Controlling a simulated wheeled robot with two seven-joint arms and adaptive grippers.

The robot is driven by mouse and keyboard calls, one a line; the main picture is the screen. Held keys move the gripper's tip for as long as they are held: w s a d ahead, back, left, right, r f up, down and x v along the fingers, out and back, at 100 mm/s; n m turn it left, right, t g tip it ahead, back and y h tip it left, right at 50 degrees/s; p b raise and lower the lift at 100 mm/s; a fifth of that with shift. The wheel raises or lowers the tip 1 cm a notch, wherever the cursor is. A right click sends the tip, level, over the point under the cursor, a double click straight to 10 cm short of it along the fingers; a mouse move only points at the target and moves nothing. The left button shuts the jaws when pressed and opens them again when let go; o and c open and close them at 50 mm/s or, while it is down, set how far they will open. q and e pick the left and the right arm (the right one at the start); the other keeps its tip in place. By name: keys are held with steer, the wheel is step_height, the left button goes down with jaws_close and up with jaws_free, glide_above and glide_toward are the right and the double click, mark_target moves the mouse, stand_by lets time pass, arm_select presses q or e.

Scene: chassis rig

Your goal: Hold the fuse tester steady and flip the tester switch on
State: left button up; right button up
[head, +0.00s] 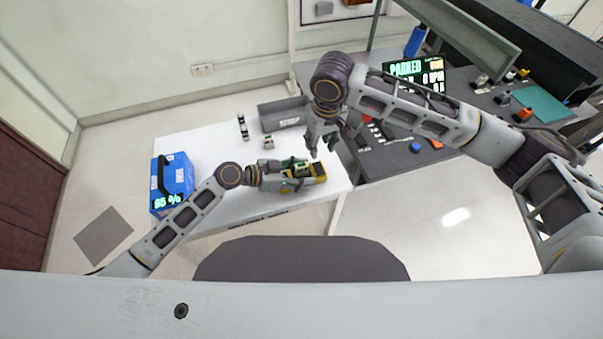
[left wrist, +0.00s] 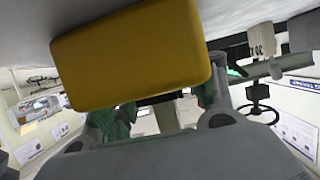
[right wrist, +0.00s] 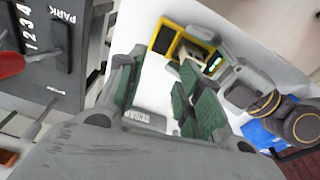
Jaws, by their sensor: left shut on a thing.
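The fuse tester (head: 320,170), a yellow and dark block, lies on the white table near its front right. My left gripper (head: 287,172) is shut on it from the left; in the left wrist view the tester's yellow body (left wrist: 130,55) fills the space before the fingers. In the right wrist view the tester (right wrist: 163,38) shows a small lit green screen. Its switch is too small to make out. My right gripper (head: 322,146) is open and empty, above the table behind the tester, apart from it; its green-padded fingers (right wrist: 160,65) are spread.
A grey bin (head: 283,114) stands at the table's back, with a small green-and-white part (head: 268,143) and a black-and-white part (head: 243,127) near it. A dark control panel (head: 400,155) adjoins on the right.

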steer(key=c, duration=0.4)
steer(key=shift+s+a+f, duration=0.35)
jaws_close()
step_height(320, 180, up, 6)
steer(key=w+m, duration=0.1)
steer(key=shift+w+d+m, duration=0.15)
steer(key=shift+w+m, duration=0.15)
